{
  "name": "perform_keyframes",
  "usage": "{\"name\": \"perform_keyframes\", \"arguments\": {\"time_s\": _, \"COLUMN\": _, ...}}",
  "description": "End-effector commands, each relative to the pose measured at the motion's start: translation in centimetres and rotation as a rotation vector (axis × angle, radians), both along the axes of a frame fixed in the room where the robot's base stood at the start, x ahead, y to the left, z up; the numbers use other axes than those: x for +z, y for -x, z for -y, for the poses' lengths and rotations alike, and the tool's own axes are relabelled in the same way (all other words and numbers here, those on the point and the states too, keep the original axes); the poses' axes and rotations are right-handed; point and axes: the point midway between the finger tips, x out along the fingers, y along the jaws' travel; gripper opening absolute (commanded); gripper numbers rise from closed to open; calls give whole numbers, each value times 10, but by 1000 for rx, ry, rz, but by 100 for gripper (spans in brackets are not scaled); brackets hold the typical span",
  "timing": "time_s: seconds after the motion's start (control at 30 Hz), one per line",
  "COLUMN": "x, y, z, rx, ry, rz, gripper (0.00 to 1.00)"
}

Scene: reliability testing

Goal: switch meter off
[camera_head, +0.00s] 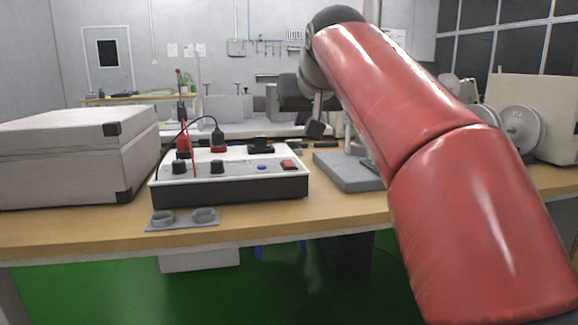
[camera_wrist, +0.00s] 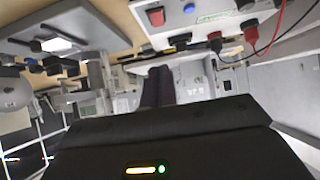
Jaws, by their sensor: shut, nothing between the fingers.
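The meter (camera_head: 228,191) is a low box with a white sloped top and a dark front, standing on the wooden table. Its top carries black knobs, a blue button (camera_head: 262,167) and a red rocker switch (camera_head: 289,164) at the right end. In the wrist view the meter lies upside down along the top edge, with the red switch (camera_wrist: 156,16) and the blue button (camera_wrist: 189,8) visible. My gripper (camera_wrist: 160,71) is shut and empty, its dark fingers together, apart from the meter. Whether the switch is on or off cannot be told.
A large grey case (camera_head: 65,160) stands left of the meter. Red and black leads with plugs (camera_head: 184,145) rise from its back left. A small grey holder (camera_head: 183,219) lies in front. A grey stand base (camera_head: 347,172) is to the right. My red arm covers the right side.

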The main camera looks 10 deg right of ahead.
Motion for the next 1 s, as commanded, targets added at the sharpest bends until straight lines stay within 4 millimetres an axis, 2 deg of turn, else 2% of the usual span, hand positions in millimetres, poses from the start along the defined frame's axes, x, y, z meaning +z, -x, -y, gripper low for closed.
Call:
{"name": "perform_keyframes", "arguments": {"time_s": 0.23, "x": -14, "y": -22, "z": 0, "rx": 0, "ry": 0, "rz": 3, "gripper": 0}}
{"name": "perform_keyframes", "arguments": {"time_s": 0.6, "x": -59, "y": -84, "z": 0, "rx": 0, "ry": 0, "rz": 3, "gripper": 0}}
{"name": "perform_keyframes", "arguments": {"time_s": 0.7, "x": -78, "y": -85, "z": 0, "rx": 0, "ry": 0, "rz": 4, "gripper": 0}}
{"name": "perform_keyframes", "arguments": {"time_s": 0.8, "x": -88, "y": -87, "z": 0, "rx": 0, "ry": 0, "rz": 5, "gripper": 0}}
{"name": "perform_keyframes", "arguments": {"time_s": 1.0, "x": -96, "y": -88, "z": 0, "rx": 0, "ry": 0, "rz": 6, "gripper": 0}}
